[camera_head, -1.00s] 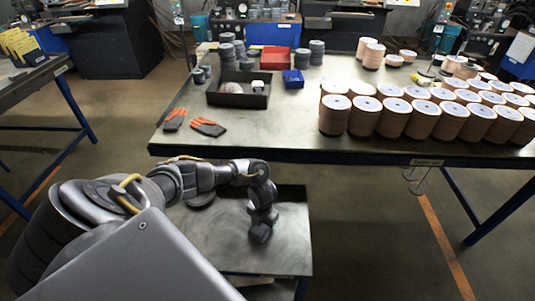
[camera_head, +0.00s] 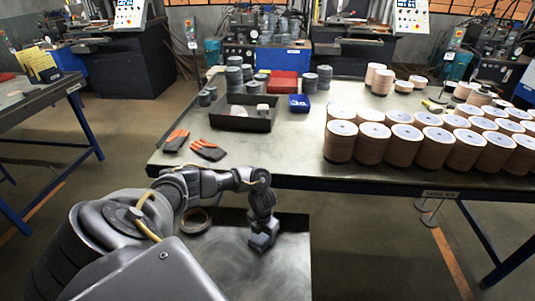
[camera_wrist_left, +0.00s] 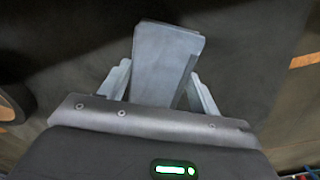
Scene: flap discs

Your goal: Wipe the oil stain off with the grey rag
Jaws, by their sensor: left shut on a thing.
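My left gripper (camera_head: 263,224) is low over the small metal-topped cart (camera_head: 285,265) and points down. It is shut on a grey, block-shaped piece, which I take for the grey rag (camera_head: 262,243). In the left wrist view the rag (camera_wrist_left: 168,58) sticks out flat between the two fingers of my left gripper (camera_wrist_left: 160,85). The rag is at or just above the cart top; I cannot tell whether it touches. The cart top is dark and smeared around it, and I cannot make out a clear edge of the oil stain. My right gripper is not in view.
A dark ring (camera_head: 194,221) lies on the cart, left of my gripper. The large table (camera_head: 285,150) behind holds orange-black gloves (camera_head: 208,149), a black tray (camera_head: 261,124), a blue bin (camera_head: 299,103), a red box (camera_head: 283,82) and many disc stacks (camera_head: 371,147). Floor is free right of the cart.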

